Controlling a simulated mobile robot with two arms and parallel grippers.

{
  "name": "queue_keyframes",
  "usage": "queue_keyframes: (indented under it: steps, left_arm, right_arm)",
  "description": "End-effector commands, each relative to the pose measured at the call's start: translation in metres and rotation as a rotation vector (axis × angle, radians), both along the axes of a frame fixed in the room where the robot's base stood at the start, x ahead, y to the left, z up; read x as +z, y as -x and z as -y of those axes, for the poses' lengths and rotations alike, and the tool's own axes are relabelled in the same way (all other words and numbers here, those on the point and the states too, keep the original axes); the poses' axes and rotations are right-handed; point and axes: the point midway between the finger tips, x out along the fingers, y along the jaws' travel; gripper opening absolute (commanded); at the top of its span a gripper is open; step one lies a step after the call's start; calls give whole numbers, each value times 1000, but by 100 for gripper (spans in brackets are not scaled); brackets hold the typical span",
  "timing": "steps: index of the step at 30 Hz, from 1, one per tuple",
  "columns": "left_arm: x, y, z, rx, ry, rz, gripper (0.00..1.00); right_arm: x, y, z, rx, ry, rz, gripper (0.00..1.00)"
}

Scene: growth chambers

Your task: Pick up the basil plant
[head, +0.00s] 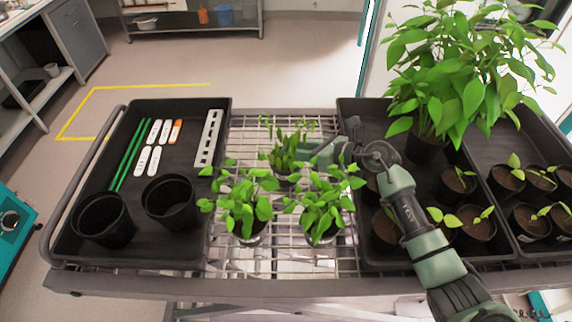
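Three small leafy green plants in pots stand on the wire rack in the middle of the cart: a back plant (287,150), a front left plant (242,203) and a front right plant (323,203). I cannot tell by looks which one is the basil; the front two have broader leaves, the back one narrower upright leaves. My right gripper (308,158) reaches from the right to the back plant, its fingertips at the pot and lower stems. Leaves partly hide the fingers, so whether they are closed on it is unclear. My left gripper is out of view.
A left black tray (100,255) holds two empty pots (170,203), labels, green stakes and a grey strip. Right trays hold seedling pots (457,182) and a large bushy plant (460,75), close to my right arm. Bare wire rack (250,125) shows behind the plants.

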Motion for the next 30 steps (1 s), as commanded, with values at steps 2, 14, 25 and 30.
queue_keyframes:
  steps: [2, 14, 25, 30]
  left_arm:
    - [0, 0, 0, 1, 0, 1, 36]
    - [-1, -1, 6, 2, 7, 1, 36]
    - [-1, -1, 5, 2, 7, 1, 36]
    - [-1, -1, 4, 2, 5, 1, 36]
  right_arm:
    - [0, 0, 0, -1, 1, 1, 35]
    - [-1, 0, 1, -1, 1, 0, 0]
    - [-1, 0, 1, 0, 1, -1, 0]
    - [-1, 0, 1, 0, 1, -1, 0]
